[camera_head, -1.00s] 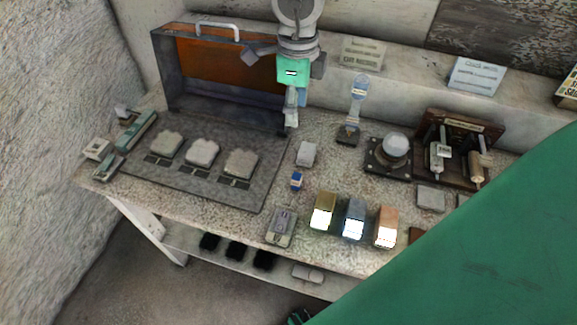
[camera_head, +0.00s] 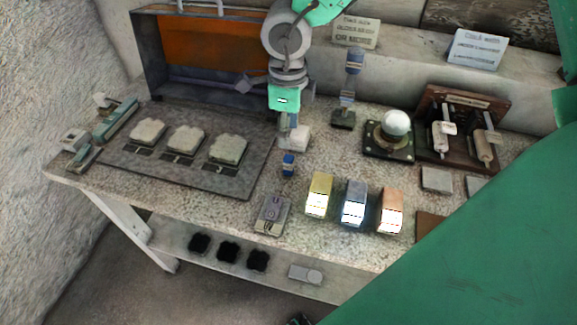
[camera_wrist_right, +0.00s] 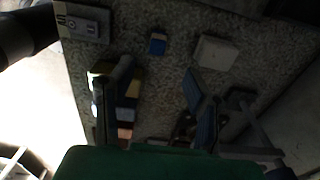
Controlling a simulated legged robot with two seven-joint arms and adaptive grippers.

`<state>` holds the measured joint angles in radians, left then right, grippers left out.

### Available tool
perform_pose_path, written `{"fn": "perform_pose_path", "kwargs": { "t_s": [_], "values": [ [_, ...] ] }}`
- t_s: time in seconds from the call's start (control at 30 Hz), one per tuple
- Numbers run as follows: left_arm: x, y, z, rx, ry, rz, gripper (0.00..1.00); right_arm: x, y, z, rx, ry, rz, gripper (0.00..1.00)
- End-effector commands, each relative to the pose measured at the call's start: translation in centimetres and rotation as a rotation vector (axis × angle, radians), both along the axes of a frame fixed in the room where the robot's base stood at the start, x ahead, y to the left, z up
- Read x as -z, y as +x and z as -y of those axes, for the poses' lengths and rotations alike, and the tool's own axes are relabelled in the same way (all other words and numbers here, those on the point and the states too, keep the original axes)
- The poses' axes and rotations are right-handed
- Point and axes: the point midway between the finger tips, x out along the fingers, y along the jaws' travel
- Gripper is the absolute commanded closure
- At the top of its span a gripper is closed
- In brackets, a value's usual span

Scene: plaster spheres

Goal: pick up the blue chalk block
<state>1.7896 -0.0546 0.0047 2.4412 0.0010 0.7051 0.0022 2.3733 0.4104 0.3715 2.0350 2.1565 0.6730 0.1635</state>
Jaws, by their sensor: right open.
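The small blue chalk block (camera_head: 288,165), with a pale band, stands on the speckled worktop, just in front of a white block (camera_head: 297,138). In the right wrist view the blue block (camera_wrist_right: 157,44) lies beyond the fingertips, roughly between their lines, with the white block (camera_wrist_right: 215,52) to its right. My right gripper (camera_head: 286,128) comes down from the top of the head view, behind the blue block and partly in front of the white one. Its two fingers (camera_wrist_right: 148,82) are spread apart, with nothing between them touching. My left gripper is not in view.
Gold, blue-grey and copper blocks (camera_head: 320,195) stand right of the chalk. A grey device (camera_head: 271,214) lies at the front edge. A slate mat (camera_head: 205,178) with pale slabs is left. A white sphere (camera_head: 396,123) on a dark base and a wooden rack (camera_head: 465,100) stand right.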

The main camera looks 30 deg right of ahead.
Motion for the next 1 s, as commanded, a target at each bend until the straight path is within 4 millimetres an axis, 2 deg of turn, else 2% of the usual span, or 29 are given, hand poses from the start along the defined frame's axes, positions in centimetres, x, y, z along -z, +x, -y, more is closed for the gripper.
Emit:
{"fn": "perform_pose_path", "kwargs": {
  "t_s": [0.03, 0.1, 0.2, 0.43, 0.7, 1.0],
  "values": [
    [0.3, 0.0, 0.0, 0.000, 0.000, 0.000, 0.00, 1.3, -0.1, 0.0, -0.001, -0.003, -0.004, 0.57],
    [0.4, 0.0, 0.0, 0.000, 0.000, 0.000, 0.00, 2.5, -0.1, 0.0, -0.002, -0.003, -0.003, 0.57],
    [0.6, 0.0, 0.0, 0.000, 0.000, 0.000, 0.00, 3.8, -0.1, 0.0, -0.002, -0.003, -0.002, 0.57],
    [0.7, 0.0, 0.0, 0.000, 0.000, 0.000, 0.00, 5.4, -0.2, 0.0, -0.002, -0.003, 0.000, 0.57],
    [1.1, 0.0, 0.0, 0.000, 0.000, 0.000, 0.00, 9.3, -0.4, 0.0, -0.001, -0.003, -0.002, 0.57],
    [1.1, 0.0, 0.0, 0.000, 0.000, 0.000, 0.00, 9.8, -0.4, 0.0, -0.001, 0.000, 0.001, 0.57]
  ]
}}
